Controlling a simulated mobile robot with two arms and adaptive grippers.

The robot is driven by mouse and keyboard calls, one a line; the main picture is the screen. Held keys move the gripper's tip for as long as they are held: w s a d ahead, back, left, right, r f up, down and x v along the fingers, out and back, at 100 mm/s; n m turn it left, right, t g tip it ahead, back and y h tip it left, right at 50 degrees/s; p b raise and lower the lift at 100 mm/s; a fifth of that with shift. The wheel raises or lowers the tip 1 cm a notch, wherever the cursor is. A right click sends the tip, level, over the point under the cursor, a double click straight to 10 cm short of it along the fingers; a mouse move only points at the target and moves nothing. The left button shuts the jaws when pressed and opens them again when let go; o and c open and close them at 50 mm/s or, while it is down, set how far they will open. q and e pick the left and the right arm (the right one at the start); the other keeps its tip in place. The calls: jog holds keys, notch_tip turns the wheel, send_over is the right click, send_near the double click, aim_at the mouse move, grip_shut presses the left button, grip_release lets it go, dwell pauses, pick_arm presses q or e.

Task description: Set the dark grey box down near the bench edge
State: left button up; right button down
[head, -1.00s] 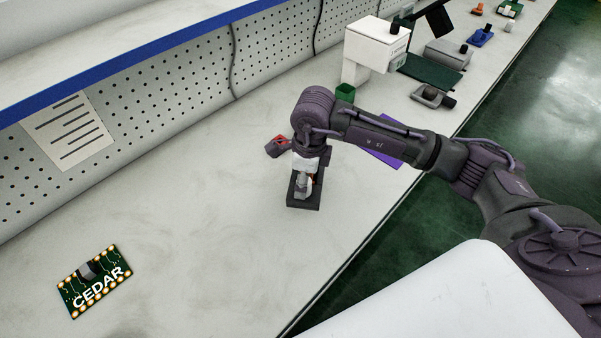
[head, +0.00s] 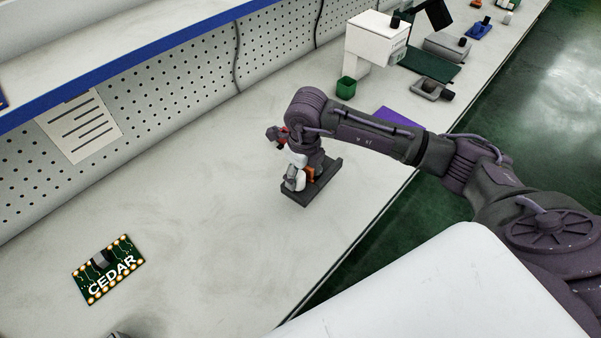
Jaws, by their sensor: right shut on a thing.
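The dark grey box (head: 322,185) is long and low and sits diagonally in the head view, over the bench (head: 210,215). My right gripper (head: 299,181) points down at it and is shut on it. The gripper and wrist hide part of its top. I cannot tell whether its underside touches the bench. The bench edge (head: 362,226) runs diagonally to the right of the box, with bare bench top between.
A green board marked CEDAR (head: 108,270) lies at the lower left. A purple sheet (head: 397,120), a green cup (head: 346,87) and a white machine (head: 376,42) are beyond my arm. Bench top left of the box is clear. A perforated panel (head: 190,95) backs the bench.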

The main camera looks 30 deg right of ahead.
jog(key=shift+f+b, duration=2.55)
jog(key=shift+f, duration=0.4)
jog(key=shift+c, duration=0.8)
grip_release()
jog(key=shift+s, duration=0.1)
jog(key=shift+r, duration=0.4)
jog(key=r, duration=0.7)
jog(key=s+r, duration=0.1)
jog(key=r, duration=0.3)
jog(key=shift+d, duration=0.1)
